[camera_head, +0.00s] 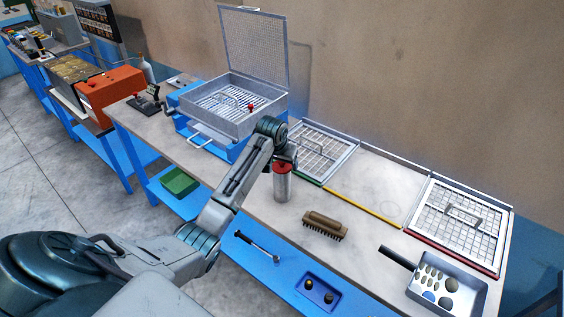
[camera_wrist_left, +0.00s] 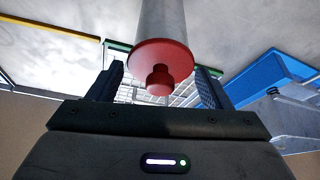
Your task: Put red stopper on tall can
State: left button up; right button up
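The tall can (camera_head: 282,187) is a grey metal cylinder standing upright on the bench. The red stopper (camera_head: 282,168) is on its top end. In the left wrist view the stopper (camera_wrist_left: 160,62) shows as a red disc with a small knob, set against the end of the can (camera_wrist_left: 165,22). My left gripper (camera_head: 284,157) is just above the stopper. In the left wrist view its two dark fingers (camera_wrist_left: 158,88) are spread to either side of the knob with gaps, and hold nothing. My right gripper is not in view.
A blue machine holds an open mesh-lidded sieve box (camera_head: 222,127) behind the can. A brush (camera_head: 324,225) lies right of the can. Framed sieves (camera_head: 461,222) and a tray of stones (camera_head: 446,288) are farther right. Bare bench (camera_head: 375,190) lies between the frames.

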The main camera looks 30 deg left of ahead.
pick_arm(q)
jog(key=shift+o, duration=1.1)
jog(key=b+v, duration=0.3)
jog(key=v, duration=0.7)
jog(key=shift+r+b, duration=0.4)
jog(key=shift+s, duration=0.1)
